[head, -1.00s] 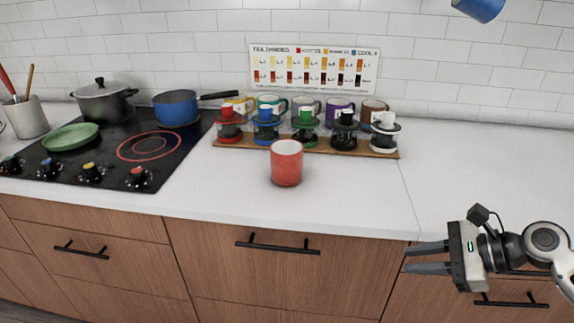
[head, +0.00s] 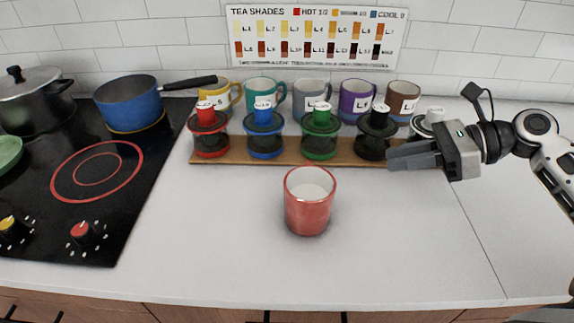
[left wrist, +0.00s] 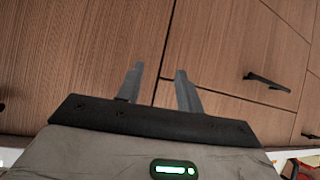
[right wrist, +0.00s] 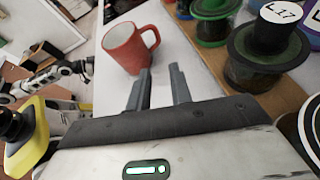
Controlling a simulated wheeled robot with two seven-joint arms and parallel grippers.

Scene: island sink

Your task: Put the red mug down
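The red mug (head: 309,207) stands upright on the white counter, in front of the wooden board. It also shows in the right wrist view (right wrist: 126,50), with its handle turned toward the right of that picture. My right gripper (head: 388,158) is to the right of the mug and apart from it, over the board's right end. In the right wrist view its fingers (right wrist: 165,88) are spread with nothing between them. My left gripper is out of the head view. In the left wrist view its fingers (left wrist: 158,85) are apart and empty, facing wooden drawer fronts (left wrist: 90,50).
The wooden board (head: 247,158) carries several lidded canisters, such as the green one (head: 320,130); my right gripper partly covers the rightmost. Mugs such as the purple one (head: 357,97) stand behind. The cooktop (head: 60,215) is at left. The counter (head: 400,255) around the red mug is clear.

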